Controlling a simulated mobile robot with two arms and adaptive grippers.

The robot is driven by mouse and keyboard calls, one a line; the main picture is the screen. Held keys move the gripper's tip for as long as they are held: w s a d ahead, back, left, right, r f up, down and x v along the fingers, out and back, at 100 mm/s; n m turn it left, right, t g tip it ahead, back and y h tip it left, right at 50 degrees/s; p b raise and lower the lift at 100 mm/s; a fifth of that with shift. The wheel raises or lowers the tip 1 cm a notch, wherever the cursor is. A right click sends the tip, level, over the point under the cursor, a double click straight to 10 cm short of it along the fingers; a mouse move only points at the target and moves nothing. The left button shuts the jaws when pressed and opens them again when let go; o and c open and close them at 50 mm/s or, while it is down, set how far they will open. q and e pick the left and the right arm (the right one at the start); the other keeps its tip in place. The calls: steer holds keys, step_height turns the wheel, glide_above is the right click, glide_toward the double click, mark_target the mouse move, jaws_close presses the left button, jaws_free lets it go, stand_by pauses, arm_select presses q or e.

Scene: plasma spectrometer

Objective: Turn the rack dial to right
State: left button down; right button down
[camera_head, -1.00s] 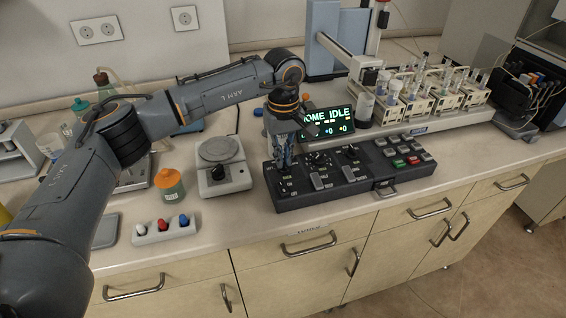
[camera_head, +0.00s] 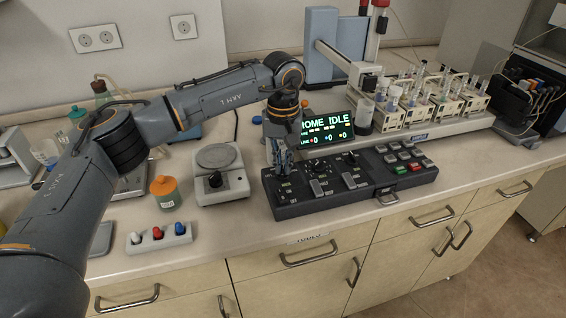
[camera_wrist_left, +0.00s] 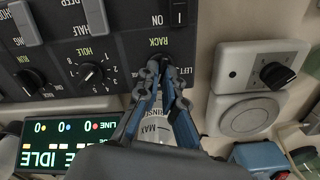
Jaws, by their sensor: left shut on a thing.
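The dark control panel (camera_head: 345,200) lies on the bench in the head view, with switches, dials and coloured buttons. In the left wrist view the panel (camera_wrist_left: 115,55) carries a RACK label just beyond my fingertips and part of a LEFT label to their right. My left gripper (camera_head: 283,170) points down at the panel's left part. In the left wrist view, the fingertips of the left gripper (camera_wrist_left: 164,76) are closed together at the rack dial's place, shut on it. The fingers hide the dial, so its pointer cannot be read. My right gripper is out of view.
A HOLE dial (camera_wrist_left: 90,74) sits beside the gripper on the panel. A display (camera_head: 327,128) reading HOME IDLE stands behind. A balance-like device with a round plate (camera_head: 217,155) stands left of the panel. Sample racks (camera_head: 420,95) stand at the back right.

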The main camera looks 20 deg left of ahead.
mark_target(283, 168)
arm_select(q)
steer(key=shift+r, duration=0.1)
steer(key=c, duration=1.5)
jaws_free()
step_height(283, 168, up, 12)
